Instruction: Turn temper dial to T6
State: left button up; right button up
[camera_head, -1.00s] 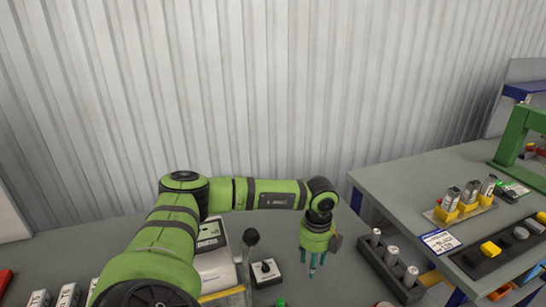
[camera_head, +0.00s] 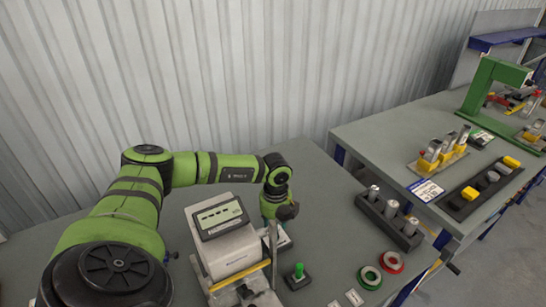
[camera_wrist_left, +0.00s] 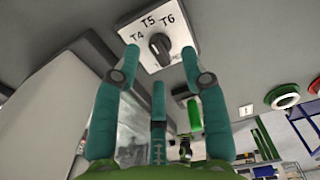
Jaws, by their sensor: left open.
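The temper dial (camera_wrist_left: 160,46) is a black knob on a white plate marked T4, T5 and T6. In the left wrist view it lies between the fingertips of my left gripper (camera_wrist_left: 160,57). I cannot tell for certain which mark the knob points at. The teal fingers are open and spread to both sides of the knob; whether they touch it is unclear. In the head view the dial's plate (camera_head: 286,240) is mostly hidden behind my left gripper, which hangs over it. My right gripper is not in view.
A white device with a display (camera_head: 220,216) stands close left of the dial. A green-topped switch (camera_head: 298,271) is in front. Green (camera_head: 370,277) and red (camera_head: 391,262) rings lie to the right, near a dark rack of metal cylinders (camera_head: 389,221).

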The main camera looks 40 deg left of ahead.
pick_arm(q)
jog(key=shift+w+f, duration=0.1)
jog(key=shift+f, duration=0.8)
jog(key=shift+a+f, duration=0.2)
jog(key=shift+s+a, duration=0.1)
jog(key=shift+s, duration=0.15)
jog(key=shift+c, duration=0.8)
jog(key=shift+w, duration=0.1)
grip_shut()
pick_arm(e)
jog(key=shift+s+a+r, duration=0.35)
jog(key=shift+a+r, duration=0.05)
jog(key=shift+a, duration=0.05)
